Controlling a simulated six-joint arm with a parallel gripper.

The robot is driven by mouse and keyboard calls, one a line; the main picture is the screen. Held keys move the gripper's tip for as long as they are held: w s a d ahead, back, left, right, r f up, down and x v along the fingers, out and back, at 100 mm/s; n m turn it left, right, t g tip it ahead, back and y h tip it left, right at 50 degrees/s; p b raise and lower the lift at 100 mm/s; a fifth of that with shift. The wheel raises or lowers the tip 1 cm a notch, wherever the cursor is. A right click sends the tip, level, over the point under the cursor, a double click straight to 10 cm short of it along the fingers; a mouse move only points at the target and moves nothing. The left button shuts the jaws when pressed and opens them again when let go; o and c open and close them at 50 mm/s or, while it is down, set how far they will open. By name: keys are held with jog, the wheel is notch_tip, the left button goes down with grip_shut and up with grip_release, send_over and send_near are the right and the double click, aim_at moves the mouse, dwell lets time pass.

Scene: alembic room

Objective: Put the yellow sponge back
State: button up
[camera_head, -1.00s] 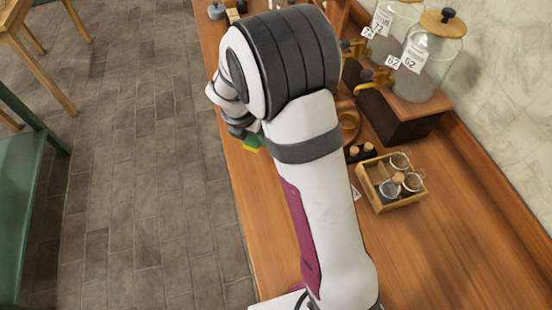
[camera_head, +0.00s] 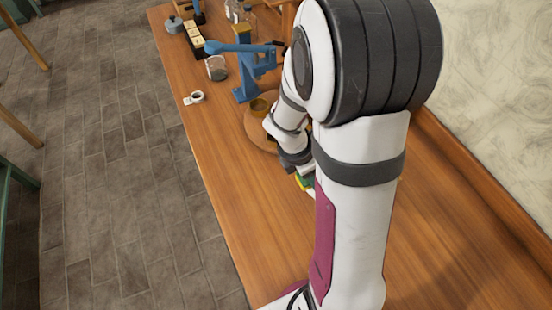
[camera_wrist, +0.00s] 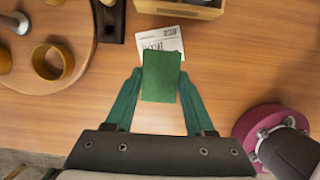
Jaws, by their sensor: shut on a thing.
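The sponge (camera_wrist: 161,82) shows its dark green face in the wrist view, between the two green fingers of my gripper (camera_wrist: 160,74). My gripper is shut on it. In the head view, a small yellow and green part of the sponge (camera_head: 303,182) shows under my wrist, over the wooden counter (camera_head: 232,170); my arm hides the rest. A white printed card (camera_wrist: 153,42) lies on the counter just beyond the sponge, partly covered by it in the wrist view. The sponge's height above the counter is hard to tell.
A round wooden board (camera_wrist: 88,50) with brass rings is at the left in the wrist view. A wooden crate (camera_wrist: 148,6) is at the top edge.

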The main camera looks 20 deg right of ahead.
send_over(286, 187)
jog(key=f, duration=0.3)
jog(key=shift+s+a+f, duration=0.1)
jog(key=shift+a+f, duration=0.15)
jog(key=shift+a, duration=0.1)
notch_tip(286, 187, down, 4)
jog(key=shift+a+f, duration=0.1)
jog(key=shift+a, duration=0.05)
jog(key=shift+f, duration=0.1)
jog(key=o, duration=1.3)
jog(key=v, duration=1.2)
jog(key=s+a+r+m+y, duration=0.2)
jog(key=s+a+r+m, duration=0.2)
jog(key=s+m, duration=0.5)
jog(key=s+a+r+m+y, duration=0.3)
jog(key=s+m, duration=0.6)
jog(key=m, duration=0.5)
notch_tip(286, 187, up, 3)
jog(key=shift+s+a+f+m, duration=0.15)
jog(key=shift+s+a+m, duration=0.15)
jog(key=shift+a, duration=0.6)
